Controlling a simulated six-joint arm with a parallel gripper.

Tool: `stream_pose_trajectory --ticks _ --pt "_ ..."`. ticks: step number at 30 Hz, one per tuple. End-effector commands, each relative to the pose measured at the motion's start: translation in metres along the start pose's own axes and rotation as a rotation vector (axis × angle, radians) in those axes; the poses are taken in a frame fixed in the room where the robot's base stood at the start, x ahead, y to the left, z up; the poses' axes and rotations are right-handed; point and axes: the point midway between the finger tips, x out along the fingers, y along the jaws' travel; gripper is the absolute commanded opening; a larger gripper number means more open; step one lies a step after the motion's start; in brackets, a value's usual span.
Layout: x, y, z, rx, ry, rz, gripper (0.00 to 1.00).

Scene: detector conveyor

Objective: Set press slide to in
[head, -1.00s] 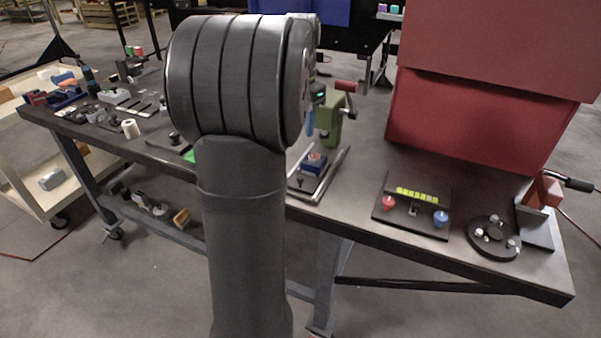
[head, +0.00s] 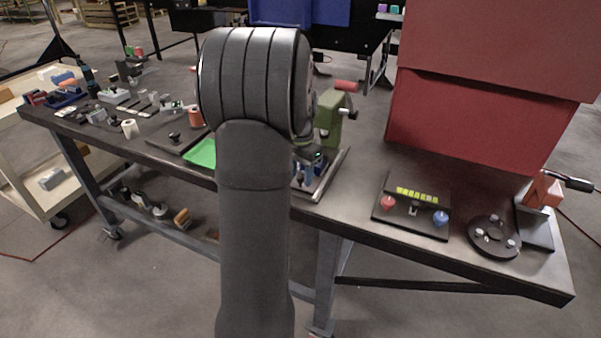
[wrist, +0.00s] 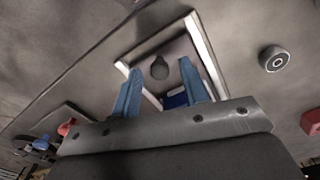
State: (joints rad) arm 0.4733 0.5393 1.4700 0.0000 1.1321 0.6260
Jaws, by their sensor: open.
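The green press (head: 330,115) with a red handle stands on the bench, just right of my arm. Its slide base (head: 330,178) has pale rails. In the wrist view the pale rails (wrist: 204,48) frame a dark knob (wrist: 159,67) and part of a blue block (wrist: 175,100). My gripper (wrist: 160,68) is open, its blue fingertips on either side of the knob in the picture. I cannot tell whether they touch it. In the head view my gripper (head: 305,172) is low over the slide base, and the knob is hard to make out there.
A panel with red and blue knobs (head: 412,205) lies right of the press, then a round black dial (head: 494,238) and a red-handled device (head: 540,205). A red cabinet (head: 480,120) stands behind. A green mat (head: 202,153) and red spool (head: 195,117) lie left of my arm.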

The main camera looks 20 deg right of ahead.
Motion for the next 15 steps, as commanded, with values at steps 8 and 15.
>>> stream_pose_trajectory --ticks 8,15 --pt "0.0 0.0 0.0 0.0 0.0 0.0 0.27" --pt "-0.0002 0.0 0.0 0.0 0.0 0.0 0.0"
